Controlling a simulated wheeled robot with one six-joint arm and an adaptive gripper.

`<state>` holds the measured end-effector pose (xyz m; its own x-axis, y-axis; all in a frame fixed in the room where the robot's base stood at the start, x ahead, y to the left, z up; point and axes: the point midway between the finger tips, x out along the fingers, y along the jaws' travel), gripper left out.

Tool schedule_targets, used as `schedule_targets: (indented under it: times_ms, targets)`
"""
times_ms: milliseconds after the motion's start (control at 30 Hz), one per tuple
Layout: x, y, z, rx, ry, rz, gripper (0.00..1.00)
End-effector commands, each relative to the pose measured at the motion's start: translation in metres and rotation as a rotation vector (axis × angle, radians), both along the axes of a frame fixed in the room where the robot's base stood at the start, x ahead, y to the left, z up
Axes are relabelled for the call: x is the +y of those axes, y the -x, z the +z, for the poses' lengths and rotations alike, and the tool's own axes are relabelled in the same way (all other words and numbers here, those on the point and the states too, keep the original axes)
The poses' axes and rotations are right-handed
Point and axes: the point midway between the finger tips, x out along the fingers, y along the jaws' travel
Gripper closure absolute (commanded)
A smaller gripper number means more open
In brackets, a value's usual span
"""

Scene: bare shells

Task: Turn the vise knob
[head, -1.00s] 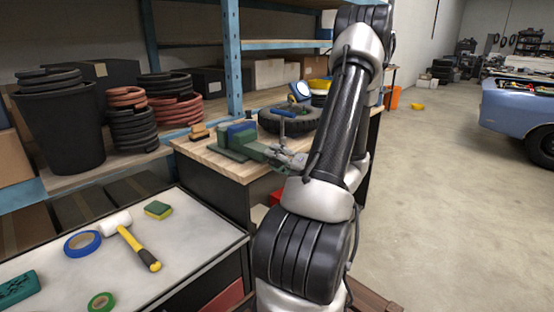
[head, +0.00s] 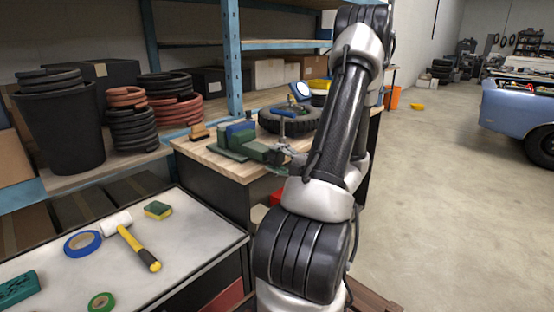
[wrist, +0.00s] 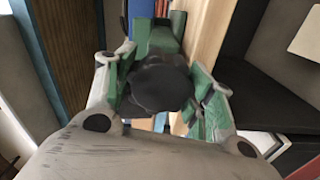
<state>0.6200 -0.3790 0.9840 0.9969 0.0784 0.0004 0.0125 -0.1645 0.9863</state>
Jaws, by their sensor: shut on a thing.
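The green vise (head: 243,143) with a blue part on it stands on the wooden workbench. Its dark, round, lobed knob (wrist: 162,82) fills the middle of the wrist view. My gripper (wrist: 165,100) has its two fingers, with green inner faces, on either side of the knob, shut on it. In the head view my gripper (head: 290,160) is small at the vise's right end, partly hidden by my own arm. The knob is hard to make out in that view.
A black tire (head: 290,120) lies behind the vise on the workbench (head: 212,160). A hammer (head: 139,248), blue tape (head: 82,243) and a sponge (head: 158,209) lie on the nearer table. Open concrete floor (head: 450,200) lies to the right.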

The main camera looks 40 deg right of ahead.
Motion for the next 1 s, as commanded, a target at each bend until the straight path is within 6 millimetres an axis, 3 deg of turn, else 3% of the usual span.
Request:
schedule_targets:
  times_ms: [433,467,567,867,1000]
  targets:
    - [0.0,0.0,-0.001,0.004,-0.01,-0.002,0.7]
    - [0.0,0.0,-0.001,0.004,-0.01,-0.002,0.43]
    - [0.0,0.0,-0.001,0.003,-0.01,-0.002,0.27]
    - [0.0,0.001,0.0,0.002,-0.009,-0.001,0.27]
    - [-0.002,0.011,-0.001,0.002,-0.009,-0.003,0.27]
